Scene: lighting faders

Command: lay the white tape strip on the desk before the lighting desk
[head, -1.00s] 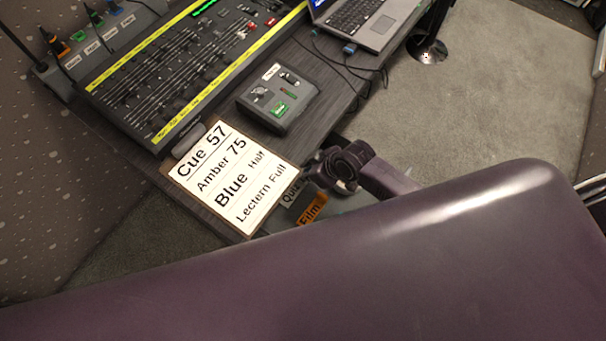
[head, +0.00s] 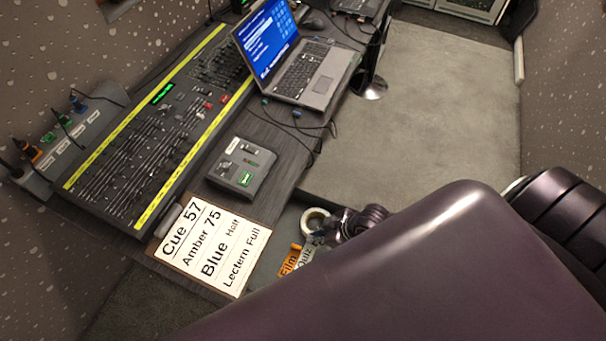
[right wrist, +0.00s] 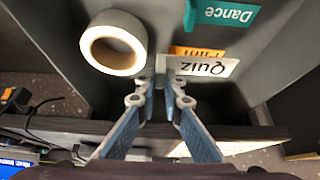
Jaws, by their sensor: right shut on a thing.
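The white tape strip (right wrist: 207,67), lettered "Quiz", shows in the right wrist view, and part of it shows in the head view (head: 307,256). My right gripper (right wrist: 167,84) is shut on its near end, fingers close together. In the head view, my right gripper (head: 342,226) is low beside the desk's front edge, over a grey tray or drawer (right wrist: 62,42). The lighting desk (head: 141,133) stands on the dark desk (head: 278,150), faders up. I cannot tell whether the strip still touches the tray. My left gripper is not in view.
A white tape roll (right wrist: 113,43), an orange "Film" strip (head: 288,263) and a teal "Dance" strip (right wrist: 226,12) are by the gripper. A cue card (head: 212,245), a small control box (head: 241,168) and a laptop (head: 290,65) occupy the desk.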

